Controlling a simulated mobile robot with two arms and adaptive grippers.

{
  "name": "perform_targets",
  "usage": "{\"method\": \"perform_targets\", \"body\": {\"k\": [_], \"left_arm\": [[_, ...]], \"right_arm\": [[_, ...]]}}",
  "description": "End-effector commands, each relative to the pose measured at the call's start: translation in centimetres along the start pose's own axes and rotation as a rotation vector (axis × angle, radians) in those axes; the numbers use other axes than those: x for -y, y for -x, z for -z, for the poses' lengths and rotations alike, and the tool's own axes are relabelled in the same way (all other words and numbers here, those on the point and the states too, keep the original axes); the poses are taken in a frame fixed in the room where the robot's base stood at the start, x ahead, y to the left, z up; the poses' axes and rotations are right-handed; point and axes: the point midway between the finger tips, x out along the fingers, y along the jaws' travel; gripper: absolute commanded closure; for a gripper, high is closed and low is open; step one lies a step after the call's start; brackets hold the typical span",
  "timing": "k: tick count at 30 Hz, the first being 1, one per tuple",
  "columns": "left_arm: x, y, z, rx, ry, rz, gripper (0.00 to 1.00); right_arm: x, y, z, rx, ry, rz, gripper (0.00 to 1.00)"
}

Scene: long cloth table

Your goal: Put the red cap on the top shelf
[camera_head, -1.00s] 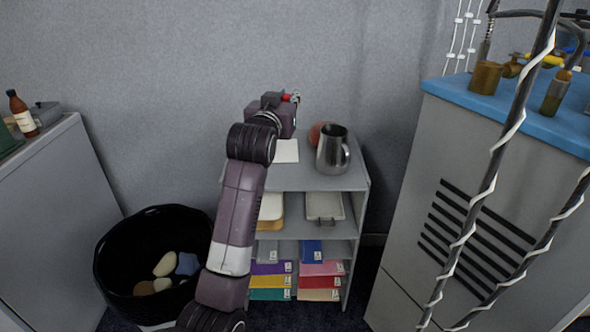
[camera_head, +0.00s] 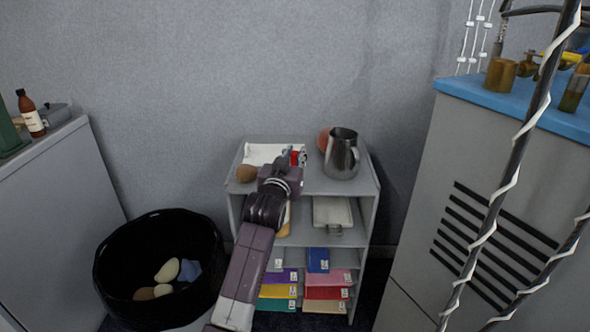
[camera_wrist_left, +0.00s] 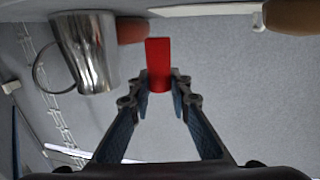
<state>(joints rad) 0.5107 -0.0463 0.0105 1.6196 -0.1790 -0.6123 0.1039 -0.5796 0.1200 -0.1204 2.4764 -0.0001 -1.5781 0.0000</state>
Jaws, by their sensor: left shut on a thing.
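My left gripper (camera_head: 290,162) is over the top of the grey shelf unit (camera_head: 350,187), between a brown round thing and a metal jug. It is shut on the red cap (camera_head: 294,157). In the left wrist view the red cap (camera_wrist_left: 159,60) stands out from between the two fingertips (camera_wrist_left: 160,86). The wrist view is upside down, with the shelf top along its upper edge. A strip of wall shows between cap and shelf there, but I cannot tell the exact gap. My right gripper is not in view.
On the top shelf are the metal jug (camera_head: 342,155), a reddish round thing (camera_head: 323,139) behind it, a white sheet or tray (camera_head: 262,153) and the brown round thing (camera_head: 246,173). Trays and coloured folders fill the lower shelves. A black basket (camera_head: 120,300) stands left; a grey cabinet (camera_head: 440,250) right.

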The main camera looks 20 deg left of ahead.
Motion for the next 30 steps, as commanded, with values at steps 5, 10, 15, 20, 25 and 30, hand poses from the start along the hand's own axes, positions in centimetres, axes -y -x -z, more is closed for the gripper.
{"method": "perform_targets", "body": {"k": [5,10,15,20,25,30], "left_arm": [[0.0,-0.1,-3.3,0.003,-0.001,0.0,0.95],[0.0,-0.2,-3.9,0.001,0.0,0.0,0.95],[0.0,-0.2,-3.8,0.001,0.0,0.0,0.95],[0.0,-0.2,-4.0,0.002,0.0,0.0,0.77],[0.0,-0.2,-4.0,0.002,0.0,0.0,0.65],[0.0,-0.2,-4.0,0.002,0.0,0.0,0.65]], "right_arm": [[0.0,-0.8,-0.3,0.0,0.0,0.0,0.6],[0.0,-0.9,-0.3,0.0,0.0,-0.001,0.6],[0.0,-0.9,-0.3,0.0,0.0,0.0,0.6],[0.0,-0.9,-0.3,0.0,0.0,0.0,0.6],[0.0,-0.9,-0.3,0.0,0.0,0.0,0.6],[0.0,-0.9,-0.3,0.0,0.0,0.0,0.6]]}}
